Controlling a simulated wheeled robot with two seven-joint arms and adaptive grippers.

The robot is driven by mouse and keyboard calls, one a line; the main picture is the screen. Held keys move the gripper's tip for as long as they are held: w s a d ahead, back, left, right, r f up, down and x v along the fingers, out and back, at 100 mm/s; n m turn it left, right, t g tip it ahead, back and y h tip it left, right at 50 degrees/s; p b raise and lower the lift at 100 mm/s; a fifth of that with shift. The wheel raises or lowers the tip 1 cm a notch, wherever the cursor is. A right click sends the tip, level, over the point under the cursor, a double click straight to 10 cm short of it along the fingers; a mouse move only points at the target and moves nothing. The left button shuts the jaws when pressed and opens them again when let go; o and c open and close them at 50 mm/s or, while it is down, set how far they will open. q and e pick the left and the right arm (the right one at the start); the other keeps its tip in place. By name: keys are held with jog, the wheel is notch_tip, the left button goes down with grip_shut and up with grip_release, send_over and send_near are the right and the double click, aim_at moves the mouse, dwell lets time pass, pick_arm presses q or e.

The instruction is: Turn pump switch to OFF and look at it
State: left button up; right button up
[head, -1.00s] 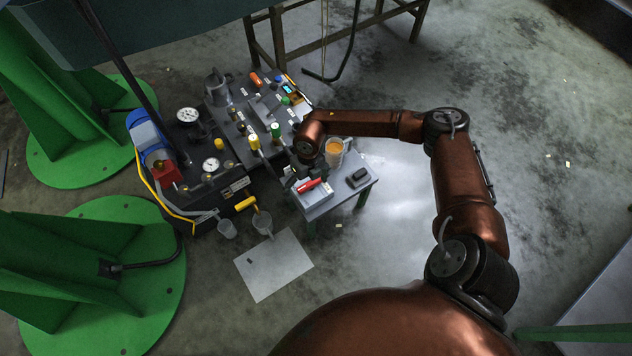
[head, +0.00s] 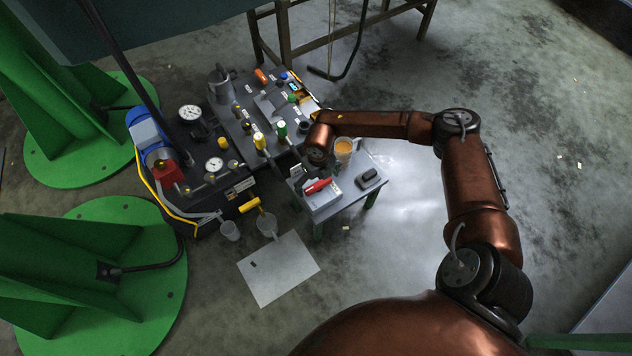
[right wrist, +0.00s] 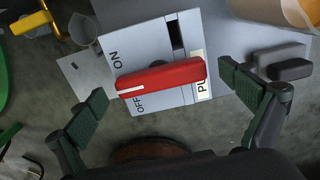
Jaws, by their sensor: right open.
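The pump switch is a pale grey box (right wrist: 150,40) with a red lever (right wrist: 160,78), ON and OFF marks and a partly hidden "PU" label. The white line at the lever's left end lies by the OFF mark. In the head view the box (head: 322,201) and red lever (head: 318,186) sit on the small grey table. My right gripper (right wrist: 161,82) is open, one finger on each side of the lever, with visible gaps in the wrist view. In the head view my right wrist is just behind the switch; its fingers are mostly hidden. My left gripper is not in view.
A cup of orange liquid (head: 344,150) and a dark small object (head: 369,178) share the table (head: 352,193). A machine panel with gauges (head: 190,112) and valves stands left.

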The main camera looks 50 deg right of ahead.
jog(key=shift+c, duration=0.3)
jog(key=c, duration=1.1)
